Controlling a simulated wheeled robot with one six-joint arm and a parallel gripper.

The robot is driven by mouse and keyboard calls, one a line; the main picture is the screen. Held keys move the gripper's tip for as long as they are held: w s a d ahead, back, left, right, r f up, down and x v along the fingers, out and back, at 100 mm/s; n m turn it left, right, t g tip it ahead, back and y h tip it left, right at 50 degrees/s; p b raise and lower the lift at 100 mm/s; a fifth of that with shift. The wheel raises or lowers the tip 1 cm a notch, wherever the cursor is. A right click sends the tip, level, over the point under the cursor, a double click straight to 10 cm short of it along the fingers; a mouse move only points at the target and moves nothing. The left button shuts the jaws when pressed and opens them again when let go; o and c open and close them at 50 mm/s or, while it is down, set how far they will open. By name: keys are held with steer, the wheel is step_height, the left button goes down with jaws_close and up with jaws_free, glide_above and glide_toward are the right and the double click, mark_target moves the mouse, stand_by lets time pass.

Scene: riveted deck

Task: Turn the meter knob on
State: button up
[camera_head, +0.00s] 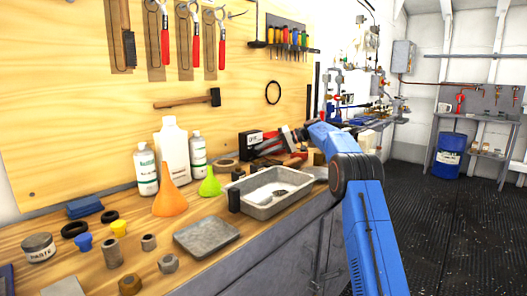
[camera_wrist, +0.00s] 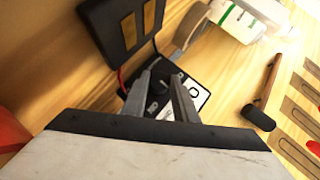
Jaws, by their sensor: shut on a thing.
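The meter is a dark box with a black-and-white face (camera_wrist: 194,93) in the wrist view. In the head view the meter (camera_head: 247,145) looks like a black box standing against the wooden back board. Its dark round knob (camera_wrist: 163,82) shows between my two grey fingers. My gripper (camera_wrist: 163,88) is shut on the knob, and the fingers partly hide it and the face. In the head view my gripper (camera_head: 268,146) reaches left to the meter; the knob cannot be made out there.
A dark case with brown panels (camera_wrist: 128,28) adjoins the meter in the wrist view. White bottles (camera_head: 174,150), an orange funnel (camera_head: 172,195), a green funnel (camera_head: 209,185) and a grey basin (camera_head: 262,207) stand on the bench. A hammer (camera_head: 190,101) hangs above.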

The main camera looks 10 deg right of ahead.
steer(key=o, duration=1.1)
steer(key=shift+d, duration=0.1)
steer(key=shift+c, duration=0.2)
steer(key=v, duration=1.7)
steer(key=shift+d, duration=0.2)
steer(key=shift+s, duration=0.1)
